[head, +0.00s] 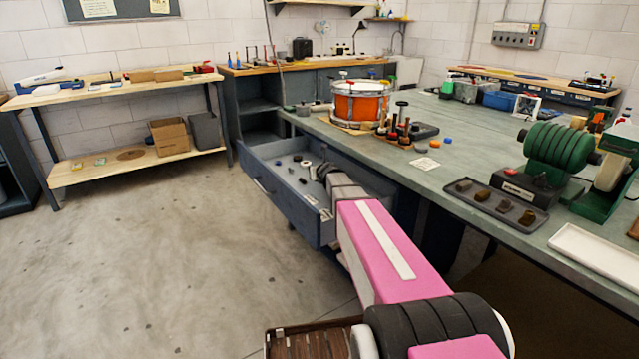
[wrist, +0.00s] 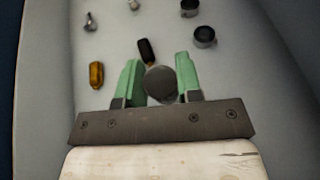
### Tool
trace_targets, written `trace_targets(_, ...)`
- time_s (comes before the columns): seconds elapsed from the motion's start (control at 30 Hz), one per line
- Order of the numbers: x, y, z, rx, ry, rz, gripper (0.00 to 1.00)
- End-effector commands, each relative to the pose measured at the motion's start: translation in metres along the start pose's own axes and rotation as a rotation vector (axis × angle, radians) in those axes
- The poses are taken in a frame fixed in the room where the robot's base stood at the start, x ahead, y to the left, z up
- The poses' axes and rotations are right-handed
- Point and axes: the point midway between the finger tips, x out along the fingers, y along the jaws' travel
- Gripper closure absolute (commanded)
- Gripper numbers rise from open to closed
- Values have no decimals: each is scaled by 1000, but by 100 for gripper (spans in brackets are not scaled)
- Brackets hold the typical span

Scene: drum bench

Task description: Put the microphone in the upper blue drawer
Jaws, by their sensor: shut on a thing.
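The microphone (wrist: 160,86) shows in the wrist view as a round grey head with a short black part beyond it. My gripper (wrist: 160,80) has green fingers, shut on the microphone, one on each side of its head. The upper blue drawer (head: 272,197) is pulled out from under the bench top in the head view, with several small things in it. My gripper is over the drawer's inside, whose pale floor (wrist: 60,110) fills much of the wrist view. In the head view my arm hides most of the gripper, and I cannot make out the microphone there.
In the drawer lie an amber piece (wrist: 96,74), a dark cup-like part (wrist: 204,36) and small metal parts (wrist: 90,22). On the bench top (head: 440,160) above stand an orange drum (head: 360,102) and a dark tray (head: 497,203). The floor (head: 170,260) at left is clear.

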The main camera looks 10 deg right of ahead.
Motion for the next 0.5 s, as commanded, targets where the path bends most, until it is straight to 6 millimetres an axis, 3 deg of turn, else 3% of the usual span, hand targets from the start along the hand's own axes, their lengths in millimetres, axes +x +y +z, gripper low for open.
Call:
trace_targets(0.13, -1, -14, -10, 1, 0, 0, 91)
trace_targets(0.5, 13, -15, -44, 1, 1, 0, 91)
